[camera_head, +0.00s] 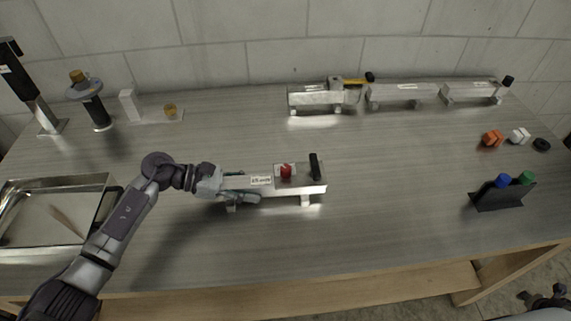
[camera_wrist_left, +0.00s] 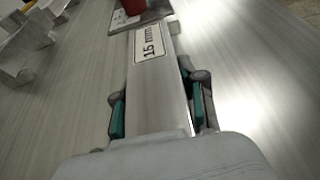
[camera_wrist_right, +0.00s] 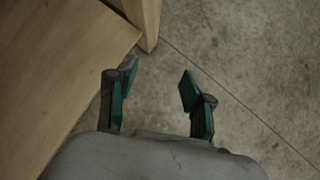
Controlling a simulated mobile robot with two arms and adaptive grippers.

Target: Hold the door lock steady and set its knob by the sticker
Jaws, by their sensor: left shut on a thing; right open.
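The door lock (camera_head: 310,189) is a long metal bar on short feet in the middle of the table. It carries a red knob (camera_head: 286,170), a black upright part (camera_head: 315,166) at its right end, and a white sticker (camera_head: 262,181). In the left wrist view the sticker (camera_wrist_left: 152,42) reads "15 min", its end partly unclear, with the red knob (camera_wrist_left: 133,5) beyond it. My left gripper (camera_head: 240,196) is shut on the bar's left end, its fingers on either side of it. My right gripper (camera_wrist_right: 158,85) is open and empty over the floor, beside the table's edge.
Several similar metal bars (camera_head: 402,93) stand along the back. A metal tray (camera_head: 108,205) is at the left. A dark stand (camera_head: 503,195) with a blue and a green knob is at the right, with small orange (camera_head: 492,138) and white pieces behind it.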

